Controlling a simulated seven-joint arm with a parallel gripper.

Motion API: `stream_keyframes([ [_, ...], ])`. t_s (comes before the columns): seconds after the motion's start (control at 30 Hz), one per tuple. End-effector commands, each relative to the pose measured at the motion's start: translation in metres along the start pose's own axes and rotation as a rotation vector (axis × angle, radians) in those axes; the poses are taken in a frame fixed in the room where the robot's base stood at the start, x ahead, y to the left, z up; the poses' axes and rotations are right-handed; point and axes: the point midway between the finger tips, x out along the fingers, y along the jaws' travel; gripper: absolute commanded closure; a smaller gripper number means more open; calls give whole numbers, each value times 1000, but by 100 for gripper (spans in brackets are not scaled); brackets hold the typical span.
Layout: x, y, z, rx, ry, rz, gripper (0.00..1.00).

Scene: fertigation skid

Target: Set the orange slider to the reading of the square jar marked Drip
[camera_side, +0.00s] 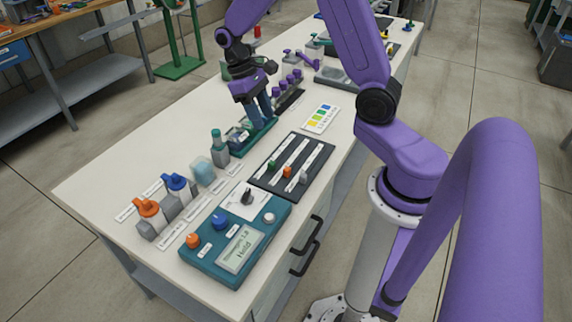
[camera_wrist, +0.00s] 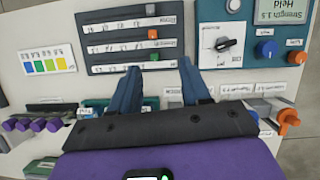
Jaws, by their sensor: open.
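The orange slider (camera_side: 287,172) sits on a dark three-slot panel (camera_side: 268,180), between a green and a white slider. In the wrist view the orange slider (camera_wrist: 153,34) is beyond my fingertips, on the same panel (camera_wrist: 100,70). My gripper (camera_side: 258,117) is open and empty, pointing down over a green tray (camera_side: 262,138) behind the panel. In the wrist view my gripper (camera_wrist: 158,70) has its two blue fingers wide apart.
A teal controller box (camera_side: 270,247) showing "Hold" stands at the near bench end. Blue (camera_side: 177,184) and orange (camera_side: 148,208) valves are left of it. Purple-capped items (camera_side: 286,85) stand behind my gripper. A colour chart card (camera_side: 322,118) lies right of the tray.

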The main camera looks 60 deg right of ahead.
Motion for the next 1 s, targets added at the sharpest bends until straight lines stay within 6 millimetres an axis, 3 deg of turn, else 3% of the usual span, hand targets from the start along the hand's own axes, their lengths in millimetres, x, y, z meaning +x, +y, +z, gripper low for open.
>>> stream_keyframes([
  [0.2,8,24,-10,86,-34,-34,53],
  [0.47,28,25,-10,93,-42,-38,53],
  [1.0,128,21,-5,92,-44,-37,53],
])
